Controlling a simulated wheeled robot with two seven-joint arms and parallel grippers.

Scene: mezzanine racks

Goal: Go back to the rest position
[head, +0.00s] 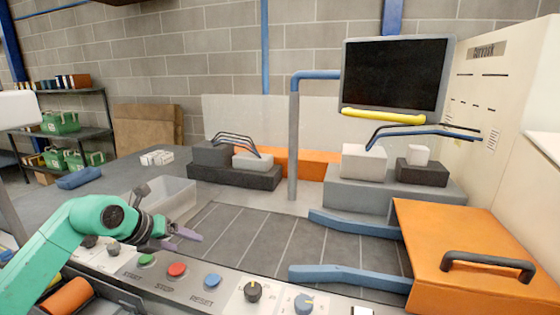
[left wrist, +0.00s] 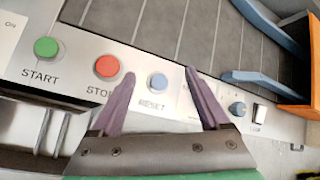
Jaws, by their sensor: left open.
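My left gripper (head: 186,237) is at the end of the green arm in the head view, just above the slanted control panel (head: 229,293). It is open, and nothing shows between its purple fingers. In the left wrist view the gripper (left wrist: 160,74) has its fingertips spread on either side of the blue RESET button (left wrist: 158,81). The red STOP button (left wrist: 107,67) lies left of the left finger. Whether the fingers touch the panel cannot be told. My right gripper is not in view.
Dark knobs (head: 253,291) and an orange cover with a black handle (head: 470,250) lie to the right. A blue-grey post (head: 293,150) and a screen (head: 394,75) stand behind. A clear tray (head: 170,197) is behind the gripper. The slatted dark conveyor bed (head: 300,243) looks clear.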

